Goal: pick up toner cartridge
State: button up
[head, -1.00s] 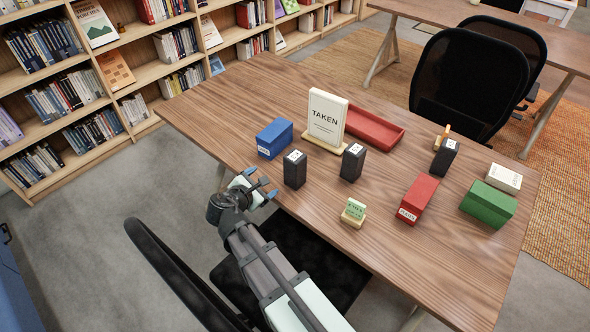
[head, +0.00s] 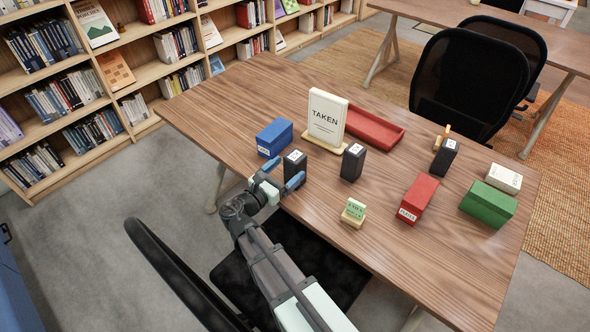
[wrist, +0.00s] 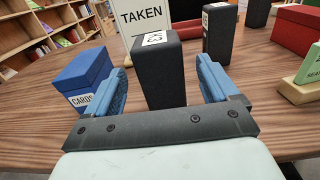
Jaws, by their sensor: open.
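Several upright black blocks with white labels on top stand on the table; the labels are too small to tell which is the toner cartridge. The nearest black block (head: 295,170) is at the table's near left edge. In the wrist view this black block (wrist: 162,72) stands upright between the blue fingers of my gripper (head: 281,175), with gaps on both sides. My gripper is open and holds nothing. A second black block (head: 353,163) stands to the right, and it also shows in the wrist view (wrist: 219,33). A third black block (head: 444,159) stands at the far right.
A blue CARDS box (head: 274,138) is close to my left finger. A TAKEN sign (head: 325,118) and a red tray (head: 375,128) stand behind. A small green sign (head: 354,210), a red box (head: 418,198), a green box (head: 488,204) and a white box (head: 504,178) are rightward.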

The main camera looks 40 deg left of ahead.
aim_at(299, 160)
jog(key=shift+w, duration=3.15)
jog(key=shift+c, duration=0.2)
jog(key=c, duration=1.2)
jog(key=shift+c, duration=0.3)
jog(key=shift+r, duration=5.05)
